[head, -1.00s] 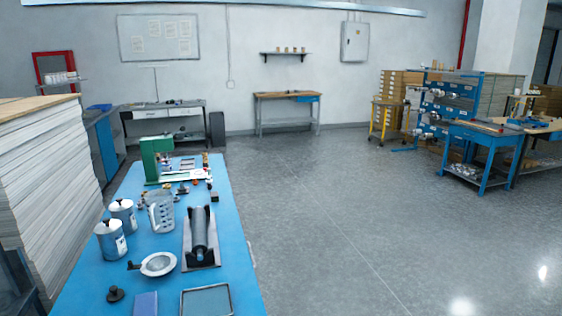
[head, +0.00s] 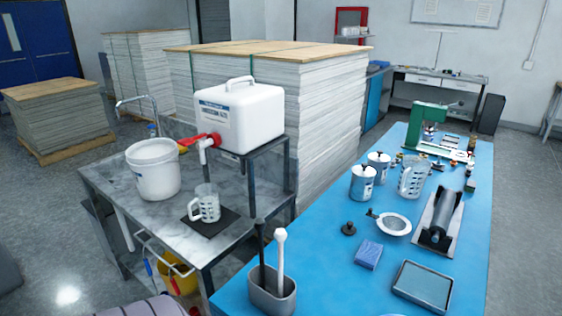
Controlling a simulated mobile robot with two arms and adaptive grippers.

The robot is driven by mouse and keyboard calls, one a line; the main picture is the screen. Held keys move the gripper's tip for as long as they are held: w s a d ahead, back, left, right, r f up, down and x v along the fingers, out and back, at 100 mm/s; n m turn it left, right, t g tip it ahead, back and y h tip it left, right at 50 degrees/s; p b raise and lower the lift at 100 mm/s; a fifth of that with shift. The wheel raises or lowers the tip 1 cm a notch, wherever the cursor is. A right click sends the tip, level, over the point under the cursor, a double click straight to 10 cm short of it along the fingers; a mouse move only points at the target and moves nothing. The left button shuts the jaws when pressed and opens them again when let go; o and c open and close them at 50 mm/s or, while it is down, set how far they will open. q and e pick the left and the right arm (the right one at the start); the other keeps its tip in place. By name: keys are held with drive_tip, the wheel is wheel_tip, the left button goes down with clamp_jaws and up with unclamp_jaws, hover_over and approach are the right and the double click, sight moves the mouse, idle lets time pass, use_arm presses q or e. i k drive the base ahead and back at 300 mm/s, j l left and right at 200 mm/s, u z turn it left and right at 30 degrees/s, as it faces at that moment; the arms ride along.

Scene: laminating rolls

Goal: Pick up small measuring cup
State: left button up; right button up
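A small clear measuring cup (head: 207,204) with a handle and dark markings stands upright on a dark square mat (head: 222,226) on the grey marbled bench at left. It is below the red tap of a white canister. A second clear measuring jug (head: 412,178), which looks larger, stands on the blue table (head: 330,285) beside two labelled tins. Neither of my grippers is in view.
A white bucket (head: 153,170) stands left of the cup, and a white canister (head: 240,117) sits on a raised stand behind it. A caddy (head: 272,292) with two upright handles, a strainer (head: 391,223), a blue block (head: 369,254), a tray (head: 423,285) and a roller (head: 438,215) occupy the blue table.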

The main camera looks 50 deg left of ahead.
sight(204, 207)
drive_tip(key=u, duration=2.2)
